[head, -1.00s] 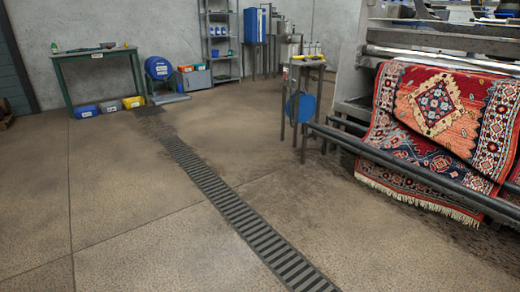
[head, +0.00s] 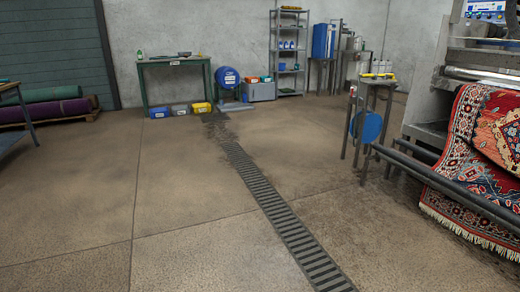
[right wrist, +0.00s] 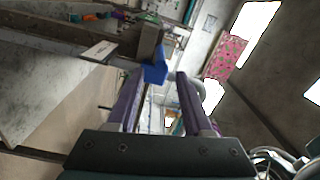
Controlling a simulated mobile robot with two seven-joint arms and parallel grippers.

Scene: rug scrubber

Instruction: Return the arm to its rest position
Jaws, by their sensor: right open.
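My right gripper (right wrist: 155,98) shows in the right wrist view, with its two purple-sided fingers apart. I see nothing held between the fingers; a blue object (right wrist: 156,72) shows beyond the fingertips. Neither of my arms shows in the head view. My left gripper is not in any view.
A patterned red rug (head: 470,150) hangs on a machine at the right, behind dark rails (head: 440,180). A small stand (head: 375,85) is beside it. A green table (head: 175,62) and shelves (head: 289,50) stand at the back. The floor around the drain grate (head: 270,205) is clear.

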